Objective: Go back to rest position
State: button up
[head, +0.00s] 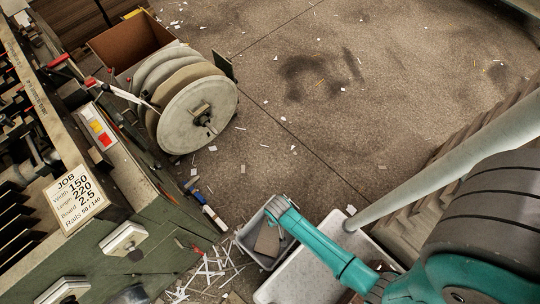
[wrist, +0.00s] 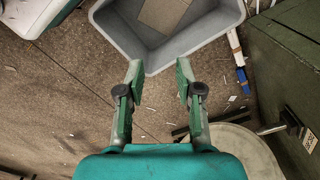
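My gripper (wrist: 157,82) shows in the wrist view with its two green-and-grey fingers apart and nothing between them. It is over the floor close to the near rim of a grey bin (wrist: 150,68). A piece of greyboard (wrist: 163,14) lies inside that bin. In the head view my teal arm reaches from the lower right toward the same bin (head: 244,236), which holds the greyboard piece (head: 267,238). The arm's end covers part of the bin, and the fingers cannot be made out there.
The green feeder machine (head: 160,215) with a job card (head: 88,198) stands at left. A large reel (head: 197,115) stands beside it. A white tray (head: 312,272) is next to the bin. Stacked boards (head: 415,215) and a pale pole (head: 450,165) are at right. Open floor (head: 320,110) lies beyond, with paper scraps.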

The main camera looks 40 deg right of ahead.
dwell(0.3)
jog(key=s+r+n+t, duration=0.2)
jog(key=s+r+t, duration=0.2)
jog(key=r, duration=1.1)
jog(key=s+r+n+t, duration=0.2)
jog(key=r+t, duration=0.4)
jog(key=r, duration=0.9)
jog(key=s+r+n+t, duration=0.2)
jog(key=s+r+t, duration=0.3)
jog(key=r, duration=1)
jog(key=shift+s+r, duration=0.25)
jog(key=shift+s, duration=0.05)
jog(key=shift+d, duration=0.1)
